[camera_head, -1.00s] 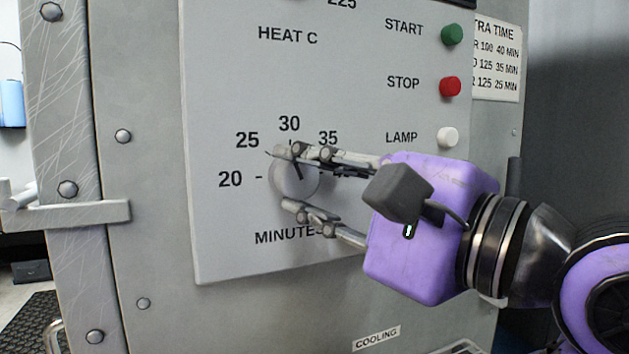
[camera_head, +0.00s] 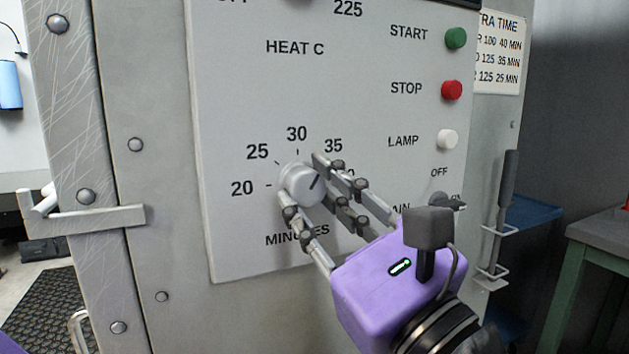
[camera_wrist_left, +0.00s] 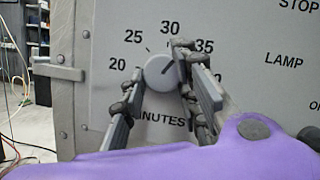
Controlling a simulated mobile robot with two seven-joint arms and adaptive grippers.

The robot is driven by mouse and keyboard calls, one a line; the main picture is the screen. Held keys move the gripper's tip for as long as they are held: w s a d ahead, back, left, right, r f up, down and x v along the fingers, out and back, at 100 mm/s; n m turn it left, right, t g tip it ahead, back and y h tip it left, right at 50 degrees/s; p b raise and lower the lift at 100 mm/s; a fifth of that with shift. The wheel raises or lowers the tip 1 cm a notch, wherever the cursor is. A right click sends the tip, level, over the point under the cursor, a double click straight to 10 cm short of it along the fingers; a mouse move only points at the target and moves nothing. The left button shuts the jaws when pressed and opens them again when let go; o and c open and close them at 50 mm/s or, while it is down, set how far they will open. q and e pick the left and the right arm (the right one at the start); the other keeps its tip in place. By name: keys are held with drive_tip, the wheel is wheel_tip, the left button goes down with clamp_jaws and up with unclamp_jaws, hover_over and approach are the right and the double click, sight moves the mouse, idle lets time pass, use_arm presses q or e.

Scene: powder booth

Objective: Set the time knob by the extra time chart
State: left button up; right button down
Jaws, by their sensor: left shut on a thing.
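The time knob (camera_head: 298,186) is a pale round dial above the word MINUTES on the grey panel. Its dark pointer line slants up and right, toward the 35 side; a finger covers part of the scale there. My left gripper (camera_head: 302,179) is shut on the knob, with fingers on its upper right and lower left. The left wrist view shows the knob (camera_wrist_left: 158,75) between the fingers, its line between 30 and 35. The extra time chart (camera_head: 499,50) is partly hidden at its left; its rows end in 40 MIN, 35 MIN and 25 MIN.
A green START button (camera_head: 456,38), a red STOP button (camera_head: 452,90) and a white LAMP button (camera_head: 447,140) line the panel's right side. A lower switch is partly behind my gripper. A handle (camera_head: 90,216) juts out at left. A table (camera_head: 600,229) stands at right.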

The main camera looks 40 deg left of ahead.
use_arm(q)
drive_tip(key=shift+s+a+r+m+t+p, duration=0.1)
drive_tip(key=shift+s+m+t+p, duration=0.1)
drive_tip(key=shift+m+p, duration=0.25)
drive_tip(key=shift+s+a+m+t+p, duration=0.1)
drive_tip(key=shift+m+t+p, duration=0.1)
drive_tip(key=shift+m, duration=0.45)
drive_tip(key=shift+m+t+p, duration=0.6)
drive_tip(key=shift+m+p, duration=0.2)
drive_tip(key=shift+m, duration=0.3)
drive_tip(key=shift+m+p, duration=0.3)
drive_tip(key=shift+m, duration=0.1)
drive_tip(key=shift+r, duration=0.1)
drive_tip(key=o, duration=1)
drive_tip(key=shift+s, duration=0.1)
drive_tip(key=shift+m+t, duration=0.3)
drive_tip(key=shift+t, duration=0.1)
